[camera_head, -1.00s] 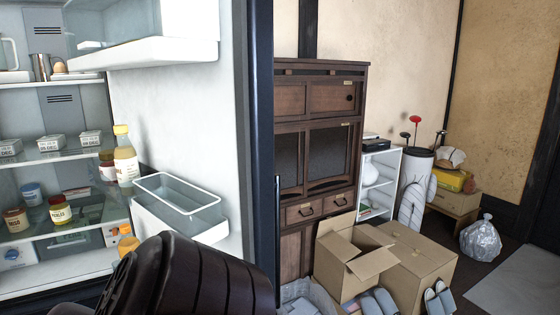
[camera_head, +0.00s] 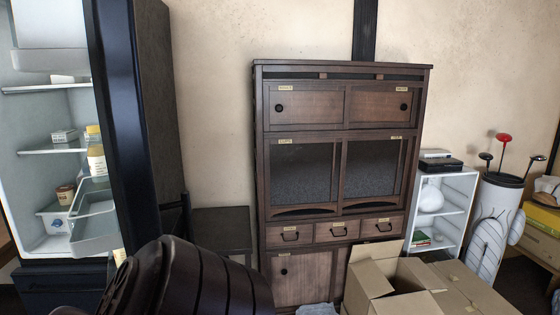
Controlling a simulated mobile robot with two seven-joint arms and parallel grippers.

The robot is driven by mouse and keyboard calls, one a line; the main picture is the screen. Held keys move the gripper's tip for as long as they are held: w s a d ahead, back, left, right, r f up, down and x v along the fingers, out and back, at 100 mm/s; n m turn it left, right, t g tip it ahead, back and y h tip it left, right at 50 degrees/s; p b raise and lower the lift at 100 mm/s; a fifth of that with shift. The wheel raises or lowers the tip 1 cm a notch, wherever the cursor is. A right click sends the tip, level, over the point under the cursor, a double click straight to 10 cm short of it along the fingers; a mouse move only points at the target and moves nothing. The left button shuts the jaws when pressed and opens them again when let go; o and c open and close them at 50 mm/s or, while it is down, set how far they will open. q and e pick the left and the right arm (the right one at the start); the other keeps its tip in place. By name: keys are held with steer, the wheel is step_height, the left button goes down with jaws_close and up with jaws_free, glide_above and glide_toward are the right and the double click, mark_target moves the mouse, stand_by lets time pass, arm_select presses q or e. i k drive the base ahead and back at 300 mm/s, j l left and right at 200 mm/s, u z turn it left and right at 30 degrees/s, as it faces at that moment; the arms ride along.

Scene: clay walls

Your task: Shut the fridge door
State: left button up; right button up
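The fridge stands at the left edge of the head view, and its door (camera_head: 138,130) is open. The door is seen nearly edge-on, with its dark outer face toward the right. A clear bin (camera_head: 92,225) and a yellow-capped bottle (camera_head: 96,160) show on its inner side. Behind it, part of the lit white interior shows shelves (camera_head: 55,150) with a few containers. A dark ribbed part of my own body fills the bottom centre-left and hides the lower end of the door. Neither of my grippers is in view.
A low dark table (camera_head: 222,232) stands right of the door, beside a tall wooden cabinet (camera_head: 345,110). Open cardboard boxes (camera_head: 395,285) stand in front of the cabinet at right. A white shelf (camera_head: 455,205) and a white bin (camera_head: 497,205) are further right.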

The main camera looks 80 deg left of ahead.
mark_target(97, 40)
steer(key=i+u, duration=0.35)
steer(key=i+l+u, duration=0.2)
steer(key=i+u, duration=0.2)
steer(key=i, duration=0.2)
steer(key=u, duration=2.85)
